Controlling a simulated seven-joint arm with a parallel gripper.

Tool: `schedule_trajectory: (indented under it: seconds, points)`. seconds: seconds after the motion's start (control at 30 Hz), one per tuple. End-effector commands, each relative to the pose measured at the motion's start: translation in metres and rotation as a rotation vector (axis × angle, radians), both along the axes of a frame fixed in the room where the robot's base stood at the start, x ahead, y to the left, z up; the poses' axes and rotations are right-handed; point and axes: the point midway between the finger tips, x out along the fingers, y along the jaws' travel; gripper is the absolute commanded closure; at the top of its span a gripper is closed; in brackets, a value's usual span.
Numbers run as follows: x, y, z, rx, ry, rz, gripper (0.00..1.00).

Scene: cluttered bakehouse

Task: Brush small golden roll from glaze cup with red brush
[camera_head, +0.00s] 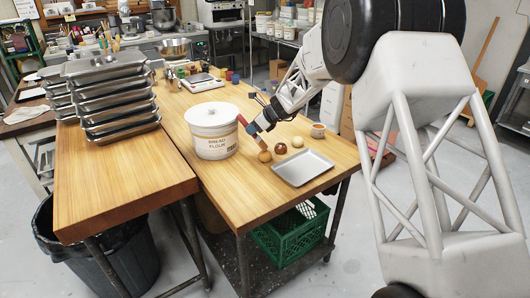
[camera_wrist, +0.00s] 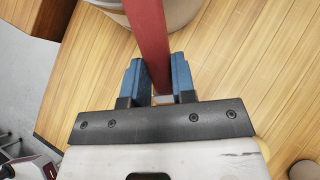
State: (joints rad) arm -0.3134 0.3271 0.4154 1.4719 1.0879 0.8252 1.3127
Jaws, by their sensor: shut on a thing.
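My gripper (camera_head: 260,124) is shut on the red brush (camera_head: 251,128), above the wooden table. In the wrist view, the red handle (camera_wrist: 150,40) stands between the blue fingers (camera_wrist: 158,80). In the head view the brush tilts down, its lower end close above the small golden roll (camera_head: 265,156); I cannot tell if they touch. A dark brown roll (camera_head: 280,148) and a pale roll (camera_head: 298,140) sit to the right of the golden one. The small glaze cup (camera_head: 318,130) stands beyond them at the right; its contents are too small to make out.
A white bread flour tub (camera_head: 214,145) stands just left of the brush. A metal tray (camera_head: 303,169) lies in front of the rolls. Stacked metal pans (camera_head: 112,95) stand at left, and jars and a scale (camera_head: 203,83) stand behind. The table's front left (camera_head: 225,185) is clear.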

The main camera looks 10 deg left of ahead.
Motion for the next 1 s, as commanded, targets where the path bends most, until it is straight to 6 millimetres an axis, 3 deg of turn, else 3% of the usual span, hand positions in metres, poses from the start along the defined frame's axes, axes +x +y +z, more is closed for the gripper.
schedule_trajectory:
  seconds: [0.47, 1.0]
  points:
    - [-0.002, 0.001, 0.000, 0.000, -0.001, 0.001, 0.92]
    - [-0.018, 0.003, 0.000, -0.001, 0.000, 0.000, 0.92]
